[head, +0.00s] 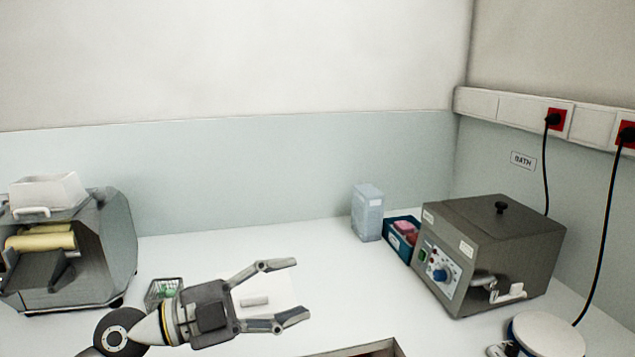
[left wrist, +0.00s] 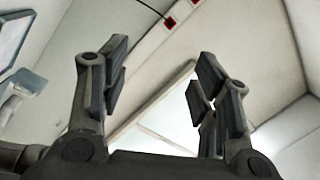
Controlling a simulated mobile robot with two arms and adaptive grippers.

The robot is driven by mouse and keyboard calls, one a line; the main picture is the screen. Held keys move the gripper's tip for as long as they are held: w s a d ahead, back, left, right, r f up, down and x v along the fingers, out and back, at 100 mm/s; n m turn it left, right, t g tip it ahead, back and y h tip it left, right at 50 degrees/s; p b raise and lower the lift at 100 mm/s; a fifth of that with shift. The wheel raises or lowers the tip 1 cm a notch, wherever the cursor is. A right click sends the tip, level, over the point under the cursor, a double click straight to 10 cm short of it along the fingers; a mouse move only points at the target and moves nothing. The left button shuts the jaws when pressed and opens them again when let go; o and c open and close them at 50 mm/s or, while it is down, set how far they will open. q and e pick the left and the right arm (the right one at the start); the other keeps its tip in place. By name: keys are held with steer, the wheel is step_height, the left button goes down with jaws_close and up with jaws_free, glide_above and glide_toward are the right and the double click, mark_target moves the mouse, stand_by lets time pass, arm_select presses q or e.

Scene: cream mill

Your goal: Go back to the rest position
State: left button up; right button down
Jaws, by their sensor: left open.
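My left gripper (head: 290,290) comes in from the left in the head view, above the white bench. Its two fingers are spread apart with nothing between them. In the left wrist view its fingertips (left wrist: 160,80) are also apart and empty, with wall and ceiling behind them. A white sheet or plate with a small pale block (head: 255,301) shows behind the fingers; whether it lies on the bench is hard to tell. My right gripper is in neither view.
A grey roller mill (head: 115,240) stands at the left, with a small basket (head: 163,292) beside it. A grey bath unit (head: 530,235), blue box (head: 398,243) and clear container (head: 367,213) stand at the right. A white round device (head: 548,335) and open box edge (head: 397,347) are in front.

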arm_select(q)
steer(key=w+a+n+t+y, duration=0.3)
steer(key=a+n+t+y, duration=0.75)
steer(key=n+t, duration=0.6)
steer(key=s+a+f+n+g+y, duration=0.2)
steer(key=a+f+n+g+y, duration=0.15)
steer(key=f, duration=0.45)
steer(key=s+a+f+n+g+y, duration=0.1)
steer(key=a+f+n+g+y, duration=0.2)
steer(key=a+f+n+y, duration=0.35)
steer(key=s+d+f+m+g+h, duration=0.1)
steer(key=s+f+g, duration=0.2)
steer(key=s+f, duration=0.3)
steer(key=s+f+m+g, duration=0.1)
steer(key=s+f+g, duration=0.25)
steer(key=f, duration=0.45)
steer(key=s+d+f+m+g+h, duration=0.1)
steer(key=s+d+f+g, duration=0.2)
steer(key=s, duration=0.4)
steer(key=s+d+f+g+h, duration=0.1)
steer(key=s+f+g, duration=0.25)
steer(key=s, duration=0.35)
step_height(320, 180, down, 28)
steer(key=s+g, duration=0.2)
steer(key=s+a+f, duration=0.3)
steer(key=s+f, duration=1.2)
steer(key=s, duration=0.1)
steer(key=shift+s+f+m+g, duration=0.3)
steer(key=shift+s+m+g, duration=0.1)
steer(key=shift+m, duration=0.05)
